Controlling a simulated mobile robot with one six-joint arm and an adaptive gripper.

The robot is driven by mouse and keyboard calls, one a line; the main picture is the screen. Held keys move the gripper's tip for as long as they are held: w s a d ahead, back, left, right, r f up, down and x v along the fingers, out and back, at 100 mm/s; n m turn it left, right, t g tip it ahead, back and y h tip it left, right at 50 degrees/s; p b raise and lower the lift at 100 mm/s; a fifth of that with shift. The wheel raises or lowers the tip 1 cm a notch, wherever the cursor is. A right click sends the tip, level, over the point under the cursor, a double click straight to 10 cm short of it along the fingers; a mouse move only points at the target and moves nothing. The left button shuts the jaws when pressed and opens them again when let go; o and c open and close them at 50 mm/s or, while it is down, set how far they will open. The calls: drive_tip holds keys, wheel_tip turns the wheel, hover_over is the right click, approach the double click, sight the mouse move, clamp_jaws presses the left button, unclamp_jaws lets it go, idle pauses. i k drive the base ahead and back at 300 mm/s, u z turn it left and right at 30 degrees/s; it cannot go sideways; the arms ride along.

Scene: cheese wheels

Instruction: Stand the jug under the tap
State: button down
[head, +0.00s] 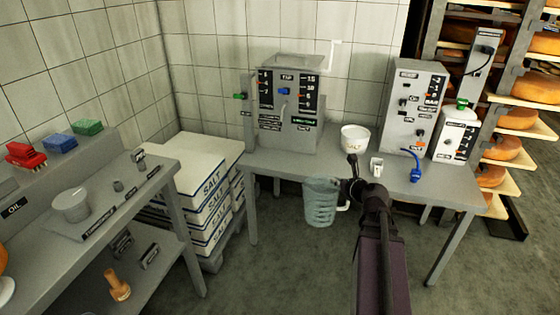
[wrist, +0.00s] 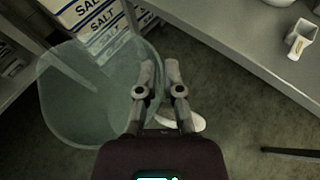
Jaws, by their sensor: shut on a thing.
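The jug (head: 320,204) is a translucent pale-green vessel, roughly upright, hanging in front of the table's front edge and above the floor. My gripper (head: 348,188) is shut on it at its right side, by the handle; the exact grip is partly hidden. In the wrist view the jug (wrist: 88,105) fills the left, beside my gripper (wrist: 159,75), and looks empty. The tap unit (head: 288,140) is a grey box labelled TAP at the table's back left. It has a blue button, a small spout on its front and a green-handled valve at its left.
The grey table (head: 315,160) holds a white salt tub (head: 355,139), a small white scoop (head: 376,166), a blue hose piece (head: 415,166) and a grey control box (head: 412,105). Salt sacks (head: 208,190) are stacked at left. A side bench (head: 130,195) stands further left.

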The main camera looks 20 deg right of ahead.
sight(285, 160)
drive_tip(key=i, duration=0.95)
